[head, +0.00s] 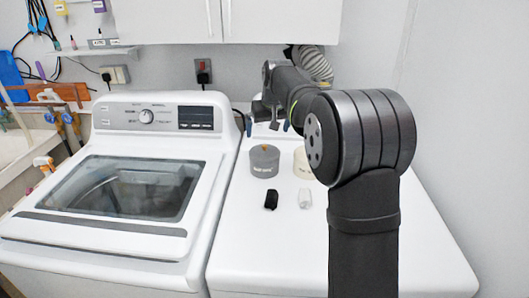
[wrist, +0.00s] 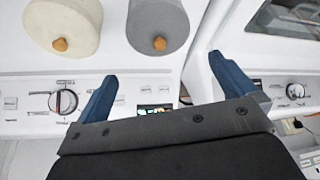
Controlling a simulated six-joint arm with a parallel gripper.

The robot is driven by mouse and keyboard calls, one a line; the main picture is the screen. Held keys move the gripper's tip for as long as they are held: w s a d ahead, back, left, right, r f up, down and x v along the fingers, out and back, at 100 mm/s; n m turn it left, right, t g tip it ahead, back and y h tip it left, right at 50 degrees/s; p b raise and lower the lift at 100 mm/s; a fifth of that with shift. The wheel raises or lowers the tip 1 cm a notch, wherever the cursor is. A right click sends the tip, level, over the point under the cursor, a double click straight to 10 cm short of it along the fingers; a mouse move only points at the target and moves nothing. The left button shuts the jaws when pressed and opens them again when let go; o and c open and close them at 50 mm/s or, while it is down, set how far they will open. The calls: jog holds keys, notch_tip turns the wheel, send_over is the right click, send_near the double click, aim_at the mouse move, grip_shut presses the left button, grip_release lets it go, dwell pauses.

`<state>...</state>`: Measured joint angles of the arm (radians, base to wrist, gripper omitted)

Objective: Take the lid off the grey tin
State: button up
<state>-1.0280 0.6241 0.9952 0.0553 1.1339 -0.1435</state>
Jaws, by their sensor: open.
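The grey tin (head: 264,165) stands upright on the white top of the right-hand machine. Its grey lid is on and has a small orange-brown knob (head: 265,147). In the wrist view the grey tin (wrist: 157,18) is at the top centre, with its knob (wrist: 159,43) facing the camera. My gripper (wrist: 162,70) has its two blue fingers wide apart with nothing between them. The knob appears just beyond the fingertips, between their lines. In the head view my gripper (head: 268,123) is behind and above the grey tin, apart from it.
A cream tin (head: 301,166) with a similar knob (wrist: 60,45) stands close beside the grey one, partly hidden by my arm in the head view. A black item (head: 271,200) and a white item (head: 305,198) lie in front. The front of the machine top is clear.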

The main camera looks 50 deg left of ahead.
aim_at(265, 146)
jog(key=x, duration=0.9)
jog(key=shift+s+d+f, duration=0.1)
jog(key=shift+d+f, duration=0.05)
jog(key=shift+d, duration=0.05)
jog(key=shift+c, duration=0.4)
